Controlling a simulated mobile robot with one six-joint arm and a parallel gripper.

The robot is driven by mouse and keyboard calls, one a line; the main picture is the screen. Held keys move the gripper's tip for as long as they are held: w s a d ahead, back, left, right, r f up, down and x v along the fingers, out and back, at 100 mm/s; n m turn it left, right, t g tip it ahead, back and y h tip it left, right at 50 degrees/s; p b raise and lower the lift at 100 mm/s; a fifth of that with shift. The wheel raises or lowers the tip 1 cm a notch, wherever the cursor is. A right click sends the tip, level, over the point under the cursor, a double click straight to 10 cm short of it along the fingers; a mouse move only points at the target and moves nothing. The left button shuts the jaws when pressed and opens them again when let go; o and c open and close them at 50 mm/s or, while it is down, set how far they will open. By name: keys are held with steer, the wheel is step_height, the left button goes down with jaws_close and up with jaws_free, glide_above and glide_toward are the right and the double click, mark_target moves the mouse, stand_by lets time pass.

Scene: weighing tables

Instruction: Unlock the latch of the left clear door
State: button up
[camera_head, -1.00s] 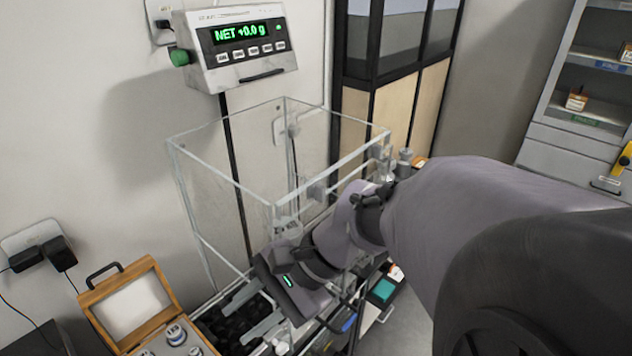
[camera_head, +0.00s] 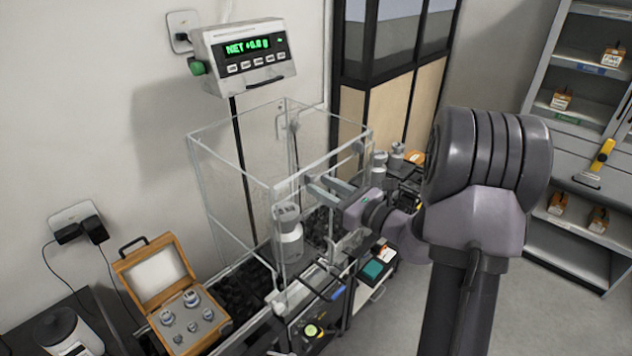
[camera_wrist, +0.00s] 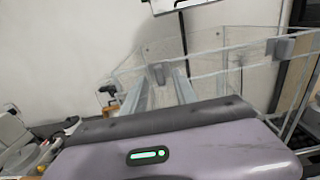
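The clear box (camera_head: 225,165) stands on the table below the display, its clear walls edged in pale grey. On its near right face, clear panels carry small grey blocks; one (camera_head: 357,147) is near the far right corner and also shows in the wrist view (camera_wrist: 280,47). Another grey block (camera_wrist: 158,73) lies between my fingertips in the wrist view. I cannot tell which block is the left door's latch or whether it is locked. My gripper (camera_head: 318,187) is open, its two fingers apart and pointing at that face; contact is not clear.
A large grey weight (camera_head: 288,240) stands by the box's near corner. An open wooden case of weights (camera_head: 150,262) is at left. Shelves (camera_head: 560,100) stand at right; floor between is clear.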

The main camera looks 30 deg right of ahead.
steer(key=shift+x, duration=1.2)
steer(key=shift+s, duration=0.1)
jaws_close()
steer(key=shift+r+m+p, duration=0.1)
steer(key=shift+m+p, duration=0.2)
steer(key=shift+p, duration=0.05)
steer(key=m+p, duration=0.3)
steer(key=shift+r+m+p, duration=0.1)
steer(key=shift+m+p, duration=0.2)
steer(key=shift+m, duration=0.1)
steer(key=m+p, duration=0.4)
steer(key=m, duration=0.1)
steer(key=shift+d+p, duration=0.1)
steer(key=shift+p, duration=0.3)
steer(key=m+p, duration=0.3)
steer(key=m, duration=0.1)
steer(key=shift+m, duration=0.4)
steer(key=shift+f+m+p, duration=0.2)
steer(key=shift+m+p, duration=0.55)
steer(key=shift+m, duration=0.15)
steer(key=shift+f+m+p, duration=0.15)
steer(key=shift+m+p, duration=0.55)
steer(key=shift+m, duration=0.2)
